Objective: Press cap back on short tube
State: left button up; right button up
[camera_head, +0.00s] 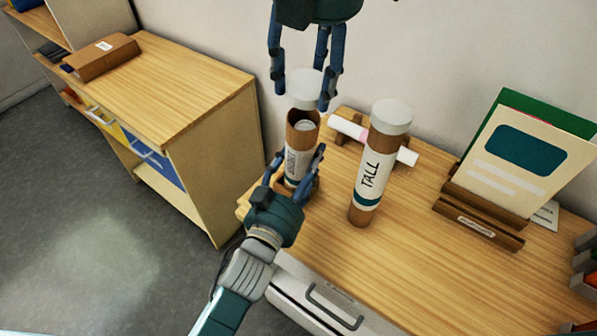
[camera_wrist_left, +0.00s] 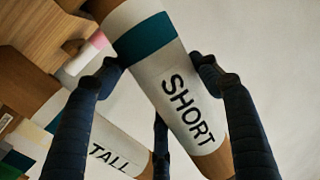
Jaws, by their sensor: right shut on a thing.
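The short brown tube (camera_head: 297,163) stands near the table's left edge, its open top showing something white inside. Its SHORT label fills the left wrist view (camera_wrist_left: 178,95). My left gripper (camera_head: 294,168) comes from the lower left with its fingers around the tube, touching both sides in the left wrist view (camera_wrist_left: 155,75). My right gripper (camera_head: 305,95) hangs from above, shut on a white cap (camera_head: 304,84). The cap is just above the tube's open mouth, which still shows below it. I cannot tell how wide the gap is.
The TALL tube (camera_head: 374,170), white cap on, stands upright just to the right. A pink and white roll (camera_head: 349,129) lies on a wooden holder behind. A card stand (camera_head: 482,212) is at the right. The table front (camera_head: 345,258) is clear. A side shelf (camera_head: 180,85) stands left.

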pick_arm(q)
jog(key=c, duration=0.7)
pick_arm(e)
send_over(303, 126)
jog(key=s, duration=0.1)
jog(key=shift+s+d+f, duration=0.1)
jog(key=shift+f, duration=1.15)
jog(key=shift+s+d+f, duration=0.1)
jog(key=shift+f, duration=1.1)
jog(key=shift+x, duration=0.9)
jog(key=shift+f, duration=0.55)
jog(key=o, duration=0.8)
jog(key=shift+w, duration=0.1)
jog(key=shift+o, duration=0.2)
